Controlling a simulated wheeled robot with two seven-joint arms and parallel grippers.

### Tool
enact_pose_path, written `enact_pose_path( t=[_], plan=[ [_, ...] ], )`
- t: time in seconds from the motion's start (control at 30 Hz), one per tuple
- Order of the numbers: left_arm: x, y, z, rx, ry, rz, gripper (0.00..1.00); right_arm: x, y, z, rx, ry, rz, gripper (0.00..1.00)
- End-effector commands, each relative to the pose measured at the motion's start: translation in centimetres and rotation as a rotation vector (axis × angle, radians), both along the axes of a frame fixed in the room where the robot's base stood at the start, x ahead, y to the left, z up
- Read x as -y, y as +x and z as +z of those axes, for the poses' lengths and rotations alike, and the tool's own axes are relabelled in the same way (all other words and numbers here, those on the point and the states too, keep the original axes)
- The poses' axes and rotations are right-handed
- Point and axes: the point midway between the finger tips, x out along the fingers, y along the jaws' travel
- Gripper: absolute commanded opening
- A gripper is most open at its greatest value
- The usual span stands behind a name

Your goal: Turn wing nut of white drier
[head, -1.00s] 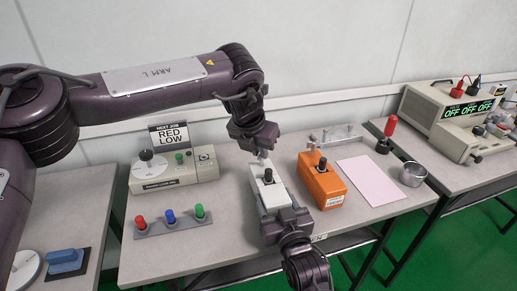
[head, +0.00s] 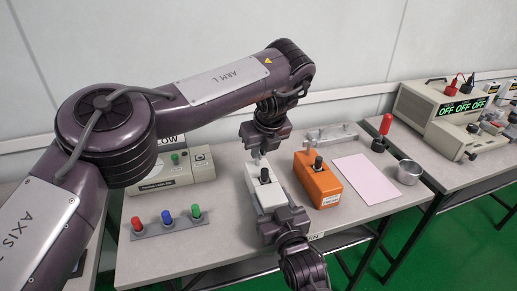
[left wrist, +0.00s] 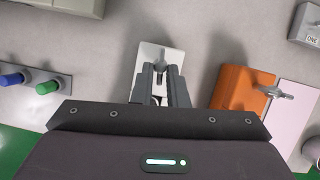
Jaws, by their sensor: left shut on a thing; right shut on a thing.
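The white drier (head: 254,187) is a white box with a black knob on top, on the table between my grippers. My left gripper (head: 259,156) comes down at its far end and is shut on the wing nut there. In the left wrist view the wing nut (left wrist: 161,60) shows between the tips of my left gripper (left wrist: 160,74), against the drier's white body (left wrist: 150,52). My right gripper (head: 268,209) is shut on the near end of the white drier, which hides that end. The wing nut itself is hidden in the head view.
An orange box (head: 325,186) with a black knob stands close to the right. Beyond it lie a pink sheet (head: 366,178) and a round metal tin (head: 408,173). A button strip (head: 167,228) and a beige tester (head: 175,176) are on the left. My left arm covers part of a sign.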

Motion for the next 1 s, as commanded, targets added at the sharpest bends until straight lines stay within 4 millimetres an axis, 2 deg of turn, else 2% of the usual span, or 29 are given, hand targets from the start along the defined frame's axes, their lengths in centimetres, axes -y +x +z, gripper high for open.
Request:
enact_pose_path(
  t=[0.4,0.93,0.97,1.0],
  plan=[
    [-0.02,0.21,-0.14,0.002,0.005,0.181,0.0,-0.02,-0.05,-0.01,0.001,0.001,0.0,0.36],
    [-0.01,0.3,0.03,0.005,0.003,0.202,0.0,0.02,-0.03,0.04,0.002,0.002,-0.001,0.36],
    [-0.01,0.29,0.03,0.006,0.002,0.202,0.15,0.03,-0.02,0.04,0.002,0.002,-0.001,0.36],
    [0.01,0.29,0.03,0.005,0.002,0.201,0.21,0.03,-0.02,0.04,0.002,0.002,-0.001,0.36]
  ],
)
